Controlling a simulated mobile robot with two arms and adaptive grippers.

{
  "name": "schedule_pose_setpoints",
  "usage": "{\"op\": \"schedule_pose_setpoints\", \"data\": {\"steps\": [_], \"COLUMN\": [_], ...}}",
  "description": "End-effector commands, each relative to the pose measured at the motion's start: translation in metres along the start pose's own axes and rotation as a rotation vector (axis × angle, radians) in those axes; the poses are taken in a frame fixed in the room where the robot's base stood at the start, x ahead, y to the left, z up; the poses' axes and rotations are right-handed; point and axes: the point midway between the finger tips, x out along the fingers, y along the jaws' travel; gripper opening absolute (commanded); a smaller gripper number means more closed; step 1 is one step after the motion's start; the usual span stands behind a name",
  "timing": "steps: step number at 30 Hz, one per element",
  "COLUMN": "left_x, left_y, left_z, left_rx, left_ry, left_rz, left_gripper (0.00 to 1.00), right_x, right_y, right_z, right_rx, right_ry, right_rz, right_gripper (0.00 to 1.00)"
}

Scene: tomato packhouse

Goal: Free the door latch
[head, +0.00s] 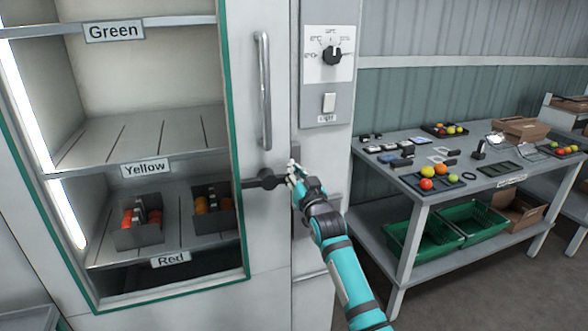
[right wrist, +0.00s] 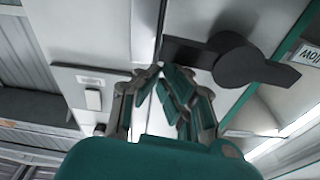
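The door latch (head: 264,180) is a dark bar with a round hub, lying roughly level across the edge of the cabinet door (head: 268,225). In the right wrist view the latch (right wrist: 240,62) shows large, its short end pointing left. My right gripper (head: 293,170) is at the latch's right end. In the right wrist view its fingertips (right wrist: 158,72) are drawn together just below that short end. I see nothing between the tips, and cannot tell whether they touch the latch. My left gripper is not in view.
A vertical door handle (head: 264,90) stands above the latch. A panel with a dial (head: 332,55) and a switch (head: 329,102) is to the right. Shelves behind the door hold small tomato boxes (head: 140,235). A grey table (head: 440,190) with trays stands at the right, green crates (head: 425,243) below.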

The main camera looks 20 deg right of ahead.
Motion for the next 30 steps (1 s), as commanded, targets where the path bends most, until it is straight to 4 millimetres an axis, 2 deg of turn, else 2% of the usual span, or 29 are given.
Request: {"op": "schedule_pose_setpoints", "data": {"steps": [8,24,30], "left_x": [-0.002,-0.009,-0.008], "left_y": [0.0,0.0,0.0], "left_z": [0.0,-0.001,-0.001], "left_rx": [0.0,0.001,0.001], "left_ry": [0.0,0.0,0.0], "left_rz": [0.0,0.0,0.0], "left_gripper": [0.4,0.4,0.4], "right_x": [-0.002,-0.006,-0.007], "right_y": [0.003,0.009,0.011], "right_z": [0.011,0.044,0.052], "right_rx": [0.134,0.584,0.651], "right_ry": [-0.004,-0.004,-0.004], "right_rz": [0.019,0.083,0.093], "right_gripper": [0.0,0.0,0.0]}}
